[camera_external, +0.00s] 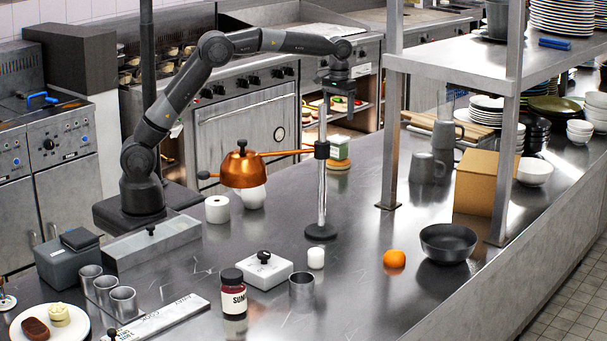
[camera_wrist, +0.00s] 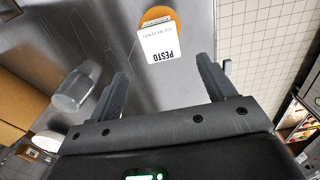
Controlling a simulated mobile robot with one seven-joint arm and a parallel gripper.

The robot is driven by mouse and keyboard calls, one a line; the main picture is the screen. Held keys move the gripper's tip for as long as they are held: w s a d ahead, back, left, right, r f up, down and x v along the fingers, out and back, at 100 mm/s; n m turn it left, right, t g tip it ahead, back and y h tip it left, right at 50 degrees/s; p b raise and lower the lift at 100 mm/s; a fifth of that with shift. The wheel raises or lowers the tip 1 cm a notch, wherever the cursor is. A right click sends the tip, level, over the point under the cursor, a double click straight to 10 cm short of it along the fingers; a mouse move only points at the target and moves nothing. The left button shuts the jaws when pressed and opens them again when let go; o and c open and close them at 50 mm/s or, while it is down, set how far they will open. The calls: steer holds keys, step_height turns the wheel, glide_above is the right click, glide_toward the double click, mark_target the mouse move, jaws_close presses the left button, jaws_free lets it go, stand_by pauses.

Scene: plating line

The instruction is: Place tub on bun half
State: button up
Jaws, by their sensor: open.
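The tub (camera_external: 340,147) has white and green sides and sits on the round orange-brown bun half (camera_external: 338,165), behind the metal post. In the wrist view the tub (camera_wrist: 159,48) shows a white face lettered PESTO, and the bun half (camera_wrist: 158,14) shows past its edge. My gripper (camera_external: 337,110) is above the tub and apart from it, pointing down. In the wrist view the two fingers of my gripper (camera_wrist: 162,75) are spread with nothing between them, and the tub lies beyond the fingertips. The bun half is partly hidden under the tub.
The post with a copper lamp (camera_external: 243,170) stands just in front of the tub. Grey mugs (camera_external: 427,165), a cardboard box (camera_external: 474,182) and a shelf post (camera_external: 391,140) are to the right. An orange (camera_external: 394,259) and black bowl (camera_external: 447,242) are nearer.

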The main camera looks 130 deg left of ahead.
steer(key=shift+d+r, duration=0.1)
steer(key=w+d+r+m+t, duration=0.1)
steer(key=d+r+m, duration=0.2)
steer(key=d, duration=0.8)
steer(key=w+d+r+m+t+y, duration=0.1)
steer(key=d+r+m, duration=0.2)
steer(key=d, duration=0.8)
steer(key=w+d+r+m+t, duration=0.1)
steer(key=d+r+m, duration=0.2)
steer(key=d, duration=0.8)
steer(key=s+d+f+m+t, duration=0.1)
steer(key=s+d+f+m, duration=0.1)
steer(key=s+d, duration=0.3)
steer(key=s+d+f+m, duration=0.3)
steer(key=s+d+m, duration=0.1)
steer(key=d, duration=0.5)
steer(key=s+d+f+m+t+h, duration=0.1)
steer(key=s+d+f+m, duration=0.1)
steer(key=s+d, duration=0.5)
steer(key=shift+d+f+m+t, duration=0.15)
steer(key=shift+d+m+t, duration=0.15)
steer(key=shift+d+m, duration=0.2)
